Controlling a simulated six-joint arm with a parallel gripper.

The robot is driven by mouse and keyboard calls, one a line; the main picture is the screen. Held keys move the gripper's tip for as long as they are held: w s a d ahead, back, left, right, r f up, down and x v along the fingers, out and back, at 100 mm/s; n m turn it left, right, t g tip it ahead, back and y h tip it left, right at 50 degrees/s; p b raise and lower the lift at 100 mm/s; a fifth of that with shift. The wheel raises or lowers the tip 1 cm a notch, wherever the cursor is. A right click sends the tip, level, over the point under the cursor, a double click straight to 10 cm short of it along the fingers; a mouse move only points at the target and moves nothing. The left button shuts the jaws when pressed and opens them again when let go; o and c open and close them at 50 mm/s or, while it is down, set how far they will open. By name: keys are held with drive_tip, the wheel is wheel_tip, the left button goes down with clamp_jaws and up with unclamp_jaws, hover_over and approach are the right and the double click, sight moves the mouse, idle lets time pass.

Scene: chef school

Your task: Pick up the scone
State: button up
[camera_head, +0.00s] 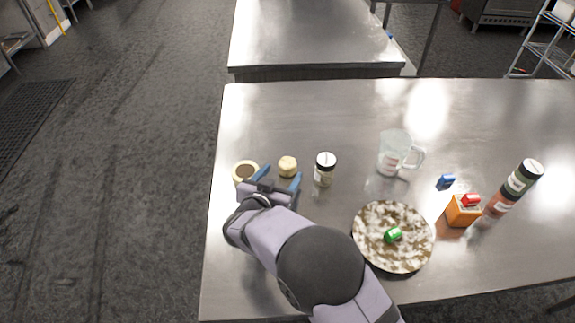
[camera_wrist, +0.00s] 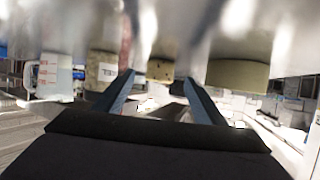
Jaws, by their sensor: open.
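The scone (camera_head: 288,166) is a small, pale yellow-beige lump on the steel table, toward its left end. In the wrist view the scone (camera_wrist: 161,69) shows near the middle, in the gap between my fingertips. My gripper (camera_head: 281,178) is open, with its blue fingers on the near side of the scone and pointing at it. The fingers (camera_wrist: 159,82) also show in the wrist view, spread apart with nothing held. I cannot tell whether the tips reach past the scone's near edge.
Farther right are a glass measuring jug (camera_head: 393,154), a speckled plate (camera_head: 369,219) with a green item, an orange box (camera_head: 460,212) and a tall bottle (camera_head: 514,187).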

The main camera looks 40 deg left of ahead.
sight(285, 170)
drive_tip(key=shift+p+x, duration=0.65)
drive_tip(key=shift+x, duration=1.4)
drive_tip(key=shift+r, duration=0.15)
drive_tip(key=shift+c, duration=0.3)
drive_tip(key=c, duration=1.1)
